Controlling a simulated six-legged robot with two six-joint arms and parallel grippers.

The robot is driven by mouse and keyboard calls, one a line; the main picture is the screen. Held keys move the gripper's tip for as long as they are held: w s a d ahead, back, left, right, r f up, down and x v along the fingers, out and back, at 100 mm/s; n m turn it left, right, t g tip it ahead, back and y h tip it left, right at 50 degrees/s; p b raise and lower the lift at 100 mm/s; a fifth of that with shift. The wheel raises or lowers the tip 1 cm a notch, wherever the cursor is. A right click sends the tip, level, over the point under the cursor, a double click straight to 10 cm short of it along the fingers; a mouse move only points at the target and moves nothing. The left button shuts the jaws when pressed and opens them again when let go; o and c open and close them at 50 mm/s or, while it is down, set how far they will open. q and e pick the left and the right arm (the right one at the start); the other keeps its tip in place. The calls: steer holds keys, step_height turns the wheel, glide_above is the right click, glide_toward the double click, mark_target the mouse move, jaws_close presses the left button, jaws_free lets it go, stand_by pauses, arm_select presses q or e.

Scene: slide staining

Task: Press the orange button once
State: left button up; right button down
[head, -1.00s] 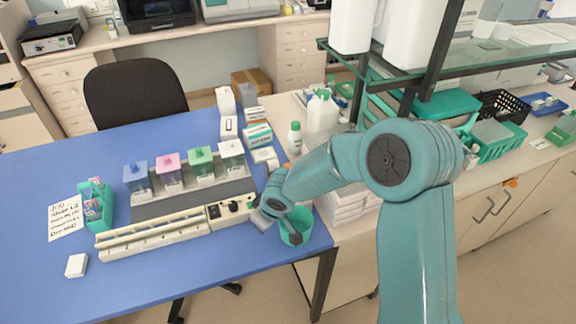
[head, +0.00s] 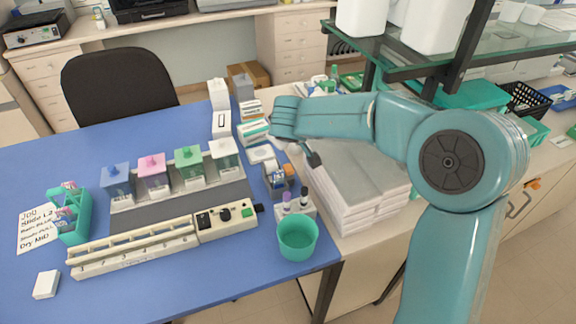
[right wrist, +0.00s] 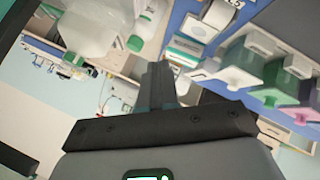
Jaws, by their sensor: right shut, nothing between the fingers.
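The cream control panel (head: 226,218) at the right end of the slide-staining rack (head: 135,250) carries a black switch, a black knob (head: 225,214) and a green button (head: 247,212). I cannot make out an orange button in either view. My right gripper (right wrist: 158,75) is shut and empty in the right wrist view. In the head view it is mostly hidden by my forearm; a dark part of it (head: 314,158) shows beyond the panel, to its upper right, apart from it. My left gripper is not in view.
Blue, pink, green and white lidded jars (head: 188,165) stand behind the panel. A teal cup (head: 298,238) and a small holder with bottles (head: 293,205) stand to its right. Boxes (head: 253,133) lie at the back.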

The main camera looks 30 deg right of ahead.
steer(key=shift+s+d, duration=0.1)
steer(key=b, duration=0.5)
glide_above(288, 170)
step_height(288, 170, down, 8)
steer(key=shift+r, duration=0.1)
steer(key=shift+f+b, duration=0.6)
steer(key=shift+b, duration=0.3)
stand_by(1.2)
steer(key=shift+f+b, duration=0.4)
steer(key=shift+b, duration=0.35)
